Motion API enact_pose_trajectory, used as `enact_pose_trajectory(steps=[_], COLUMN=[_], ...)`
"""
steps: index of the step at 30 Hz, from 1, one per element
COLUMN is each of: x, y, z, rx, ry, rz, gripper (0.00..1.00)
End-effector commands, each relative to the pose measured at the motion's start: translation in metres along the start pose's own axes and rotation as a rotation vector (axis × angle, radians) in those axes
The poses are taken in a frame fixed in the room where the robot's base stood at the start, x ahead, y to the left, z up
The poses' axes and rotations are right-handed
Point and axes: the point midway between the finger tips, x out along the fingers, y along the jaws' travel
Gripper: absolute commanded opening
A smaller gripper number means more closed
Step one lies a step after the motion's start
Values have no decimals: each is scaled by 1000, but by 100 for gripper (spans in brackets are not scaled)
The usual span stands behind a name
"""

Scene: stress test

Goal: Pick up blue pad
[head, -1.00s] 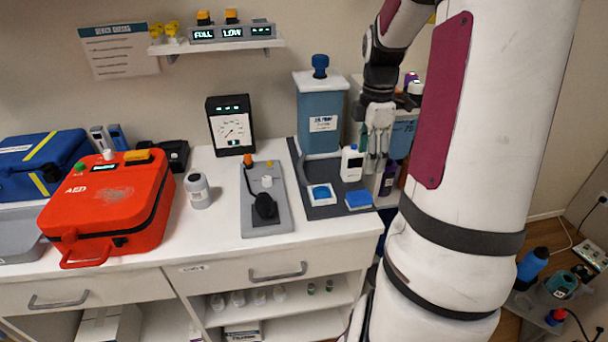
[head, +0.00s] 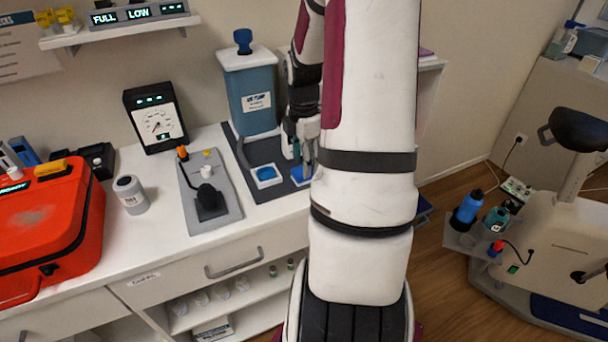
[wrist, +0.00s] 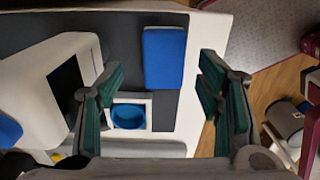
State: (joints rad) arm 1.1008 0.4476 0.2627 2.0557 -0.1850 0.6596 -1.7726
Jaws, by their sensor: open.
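The blue pad (wrist: 164,57) is a flat blue rectangle on the dark grey mat (wrist: 121,35) near the counter's edge. In the head view my gripper (head: 308,150) hangs fingers down over the pad's area. I cannot tell its exact height above the pad.
A white square dish with a blue centre (head: 266,175) sits left of the pad. A blue tank (head: 252,100) stands behind it. A grey plate with a black knob (head: 208,200) lies further left. A white bulky object (wrist: 45,80) is close to the left finger.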

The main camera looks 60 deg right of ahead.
Motion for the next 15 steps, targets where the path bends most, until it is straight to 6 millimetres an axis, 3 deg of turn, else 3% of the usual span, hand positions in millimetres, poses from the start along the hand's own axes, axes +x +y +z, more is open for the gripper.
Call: enact_pose_trajectory(steps=[6,15], x=[31,38], y=[-4,-4], z=[0,1], rx=[0,1], ry=[2,1], rz=[-1,0], gripper=[60,60])
